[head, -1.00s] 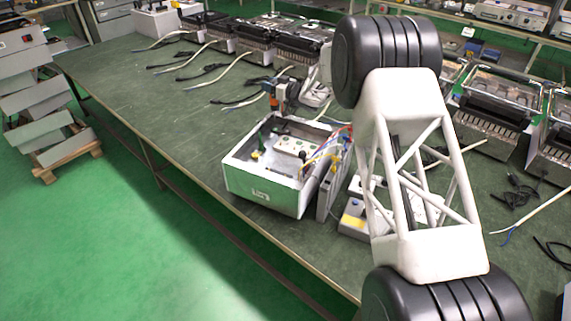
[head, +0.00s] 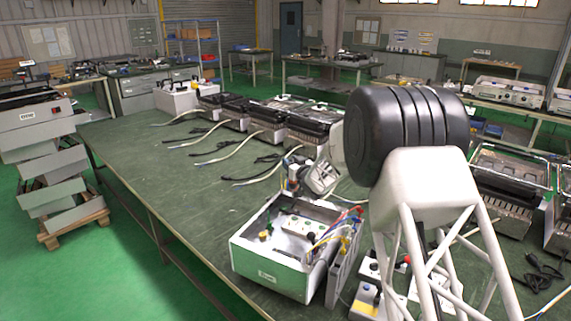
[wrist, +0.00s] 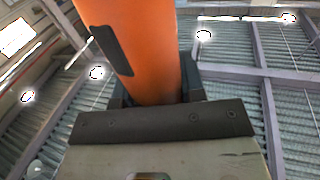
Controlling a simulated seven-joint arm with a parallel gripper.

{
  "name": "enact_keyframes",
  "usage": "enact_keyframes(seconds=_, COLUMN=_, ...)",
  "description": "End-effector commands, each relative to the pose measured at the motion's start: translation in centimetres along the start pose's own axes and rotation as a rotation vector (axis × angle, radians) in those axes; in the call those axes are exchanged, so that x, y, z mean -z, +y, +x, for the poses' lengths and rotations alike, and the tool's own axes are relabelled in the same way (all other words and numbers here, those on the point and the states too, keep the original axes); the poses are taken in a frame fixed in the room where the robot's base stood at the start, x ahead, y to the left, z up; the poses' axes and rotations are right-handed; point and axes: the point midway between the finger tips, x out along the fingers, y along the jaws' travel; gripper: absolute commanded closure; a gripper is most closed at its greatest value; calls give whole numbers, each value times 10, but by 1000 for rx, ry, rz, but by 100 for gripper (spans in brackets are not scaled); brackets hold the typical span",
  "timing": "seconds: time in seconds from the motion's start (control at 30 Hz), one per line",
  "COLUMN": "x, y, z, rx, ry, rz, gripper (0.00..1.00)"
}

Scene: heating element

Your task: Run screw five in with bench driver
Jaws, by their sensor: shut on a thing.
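The orange bench driver (wrist: 145,45) fills the upper middle of the wrist view, with a dark grip patch on its side. My gripper (wrist: 152,92) is shut on it, with dark fingers on both sides. In the head view my wrist (head: 318,175) is behind the open housing, and I cannot make out the driver there. The open white-and-green housing (head: 268,272) stands on the bench with a small panel (head: 303,226) and coloured wires inside. I cannot pick out screw five or the driver's tip.
The green bench (head: 190,195) has free room left of the housing. Grey control boxes (head: 368,300) stand to its right, partly behind my arm. Several heater units (head: 265,118) with loose cables line the back. Stacked metal cases (head: 45,165) stand on a pallet at the left.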

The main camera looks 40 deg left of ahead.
Motion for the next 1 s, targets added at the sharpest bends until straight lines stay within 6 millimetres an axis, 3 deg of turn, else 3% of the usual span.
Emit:
enact_keyframes(seconds=0.3, x=1, y=7, z=-13, rx=-95, ry=-21, rz=3, gripper=100)
enact_keyframes(seconds=1.0, x=-2, y=7, z=-14, rx=-98, ry=-23, rz=4, gripper=100)
